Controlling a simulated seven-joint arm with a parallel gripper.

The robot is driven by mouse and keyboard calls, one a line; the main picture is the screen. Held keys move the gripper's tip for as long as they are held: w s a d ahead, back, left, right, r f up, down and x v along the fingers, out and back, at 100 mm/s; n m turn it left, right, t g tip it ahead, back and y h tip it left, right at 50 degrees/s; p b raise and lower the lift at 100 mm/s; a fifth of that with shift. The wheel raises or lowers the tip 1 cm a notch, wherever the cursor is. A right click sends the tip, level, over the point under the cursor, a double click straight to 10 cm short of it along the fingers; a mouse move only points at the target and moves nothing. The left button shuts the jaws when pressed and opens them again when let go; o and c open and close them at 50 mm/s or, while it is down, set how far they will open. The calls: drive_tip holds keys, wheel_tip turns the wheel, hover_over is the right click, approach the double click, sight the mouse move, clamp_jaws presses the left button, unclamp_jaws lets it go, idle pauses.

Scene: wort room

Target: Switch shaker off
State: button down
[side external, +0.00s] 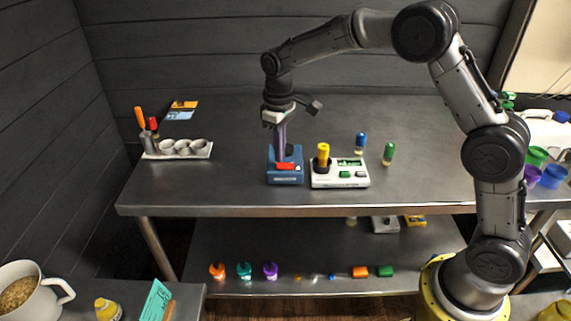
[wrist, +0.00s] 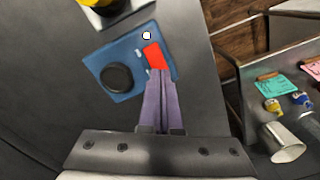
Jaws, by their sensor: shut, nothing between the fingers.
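The shaker is a blue box (side external: 285,180) near the front edge of the steel table; it also shows in the wrist view (wrist: 110,52). It has a round black cup (wrist: 117,77) on top, a red switch (wrist: 154,55) and a small white lamp (wrist: 146,35). The red switch also shows on the near side in the side view (side external: 285,166). My gripper (wrist: 160,78) is shut and empty, its purple fingers pointing down at the shaker. The fingertips are right at the red switch's edge and overlap it in view; whether they touch it I cannot tell.
A cup rack (side external: 178,153) is at the left. The table between rack and shaker is clear.

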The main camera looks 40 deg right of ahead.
sight(282, 165)
drive_tip(key=shift+f, duration=0.85)
idle(0.4)
drive_tip(key=shift+r, duration=3.55)
drive_tip(key=shift+r, duration=0.1)
drive_tip(key=s+d+r+t, duration=0.2)
drive_tip(key=s+r+t, duration=0.2)
drive_tip(key=s+r, duration=1)
drive_tip(key=s+f+m, duration=0.1)
drive_tip(key=s+f, duration=0.2)
drive_tip(key=s, duration=0.3)
drive_tip(key=s+f+m+t, duration=0.1)
drive_tip(key=s+f, duration=0.1)
drive_tip(key=s, duration=0.4)
drive_tip(key=s+d+f+m, duration=0.1)
drive_tip(key=s+f, duration=0.2)
drive_tip(key=s, duration=0.3)
drive_tip(key=shift+f+t, duration=0.3)
